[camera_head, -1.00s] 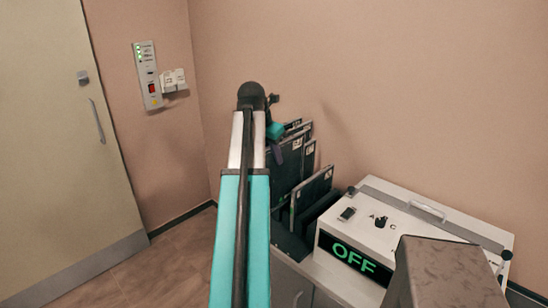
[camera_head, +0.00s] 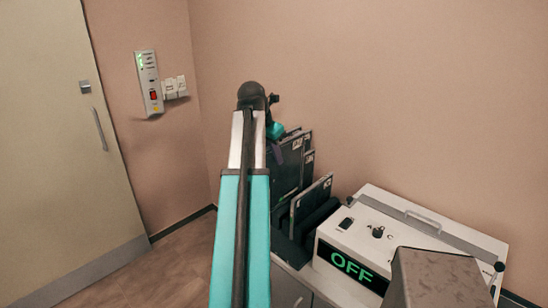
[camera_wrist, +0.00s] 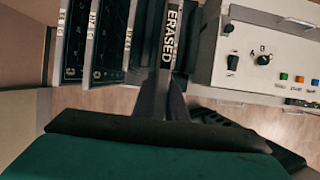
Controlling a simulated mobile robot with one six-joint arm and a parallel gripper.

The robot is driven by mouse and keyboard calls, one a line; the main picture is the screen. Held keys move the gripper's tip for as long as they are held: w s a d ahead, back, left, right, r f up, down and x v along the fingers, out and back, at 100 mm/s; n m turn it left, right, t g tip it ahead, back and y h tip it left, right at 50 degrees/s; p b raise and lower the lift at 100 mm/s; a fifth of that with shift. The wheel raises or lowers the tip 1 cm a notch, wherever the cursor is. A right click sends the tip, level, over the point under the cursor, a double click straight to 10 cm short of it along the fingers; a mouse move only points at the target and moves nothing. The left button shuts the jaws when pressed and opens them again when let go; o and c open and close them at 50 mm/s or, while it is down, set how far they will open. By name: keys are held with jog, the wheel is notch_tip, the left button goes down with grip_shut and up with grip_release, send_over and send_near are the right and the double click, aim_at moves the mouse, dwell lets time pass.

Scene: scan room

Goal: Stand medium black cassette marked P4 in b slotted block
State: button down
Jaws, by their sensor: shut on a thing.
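My gripper (camera_wrist: 162,100) is shut on the edge of a thin black cassette (camera_wrist: 168,66), in the wrist view. In the head view my teal wrist shows behind my arm, above the cassettes, and the fingertips are mostly hidden. Dark slotted blocks (camera_head: 287,247) sit on the counter, left of the white box. A cassette (camera_head: 312,200) leans upright there at the front. I cannot read which block is b.
Several other labelled cassettes (camera_wrist: 107,40) stand in a row left of my gripper in the wrist view. The white box (camera_head: 400,232) with knobs and an OFF display stands close on the right. The wall is behind, and a door (camera_head: 60,130) is at left.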

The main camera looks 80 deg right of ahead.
jog(key=shift+r+p, duration=1.15)
jog(key=shift+r, duration=0.3)
